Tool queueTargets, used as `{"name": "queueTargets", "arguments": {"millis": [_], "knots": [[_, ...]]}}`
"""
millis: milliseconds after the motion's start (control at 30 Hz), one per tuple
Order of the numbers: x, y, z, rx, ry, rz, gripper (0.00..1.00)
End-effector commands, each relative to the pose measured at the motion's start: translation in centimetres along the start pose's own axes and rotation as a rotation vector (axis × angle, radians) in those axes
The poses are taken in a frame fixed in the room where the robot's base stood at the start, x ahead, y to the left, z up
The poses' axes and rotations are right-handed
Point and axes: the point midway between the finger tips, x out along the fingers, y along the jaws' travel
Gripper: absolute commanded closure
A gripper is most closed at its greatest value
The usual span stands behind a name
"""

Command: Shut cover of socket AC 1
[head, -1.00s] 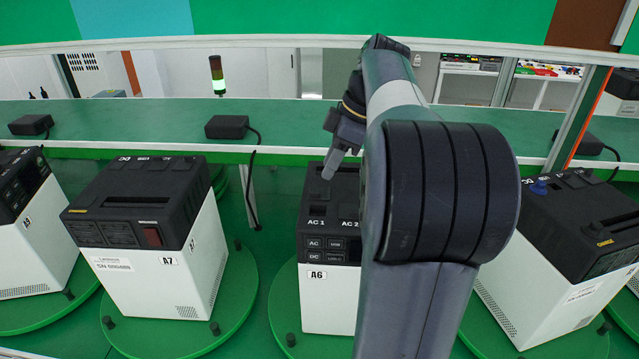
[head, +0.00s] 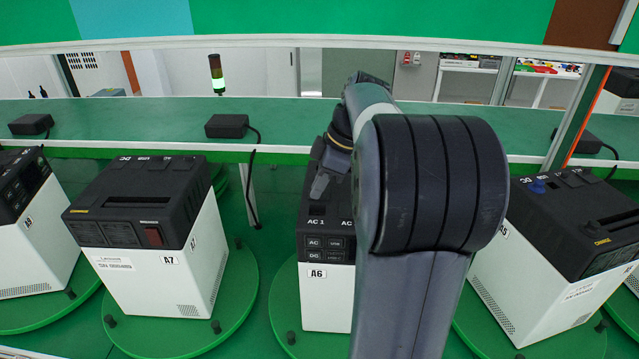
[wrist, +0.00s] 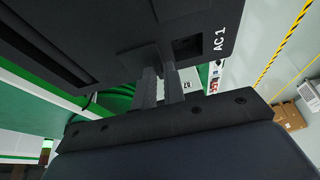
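The power unit A6 (head: 327,292) has a white body and a black top. Its AC 1 label (head: 316,221) is at the front left of the top and also shows in the wrist view (wrist: 219,39). A square dark socket (wrist: 187,45) lies beside that label. A dark flap-like piece (wrist: 138,60), apparently the cover of AC 1, is next to the socket; its exact angle is hard to tell. My gripper (head: 318,196) has its fingers close together, seemingly shut, with the tips (wrist: 160,68) at or very near the flap. Whether they touch is unclear.
Unit A7 (head: 155,270) stands to the left and unit A5 (head: 530,270) to the right, each on a green turntable. A green shelf (head: 300,115) with black adapters (head: 227,126) runs behind. My arm hides the right part of A6.

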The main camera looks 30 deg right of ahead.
Motion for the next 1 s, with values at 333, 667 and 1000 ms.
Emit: {"name": "queueTargets", "arguments": {"millis": [333, 667, 1000], "knots": [[0.0, 0.0, 0.0, 0.0, 0.0, 0.0, 1.0], [0.1, -0.4, 0.0, 0.0, 0.0, 0.001, 1.0], [0.1, -4.9, 0.1, -0.001, 0.0, 0.002, 1.0]]}}
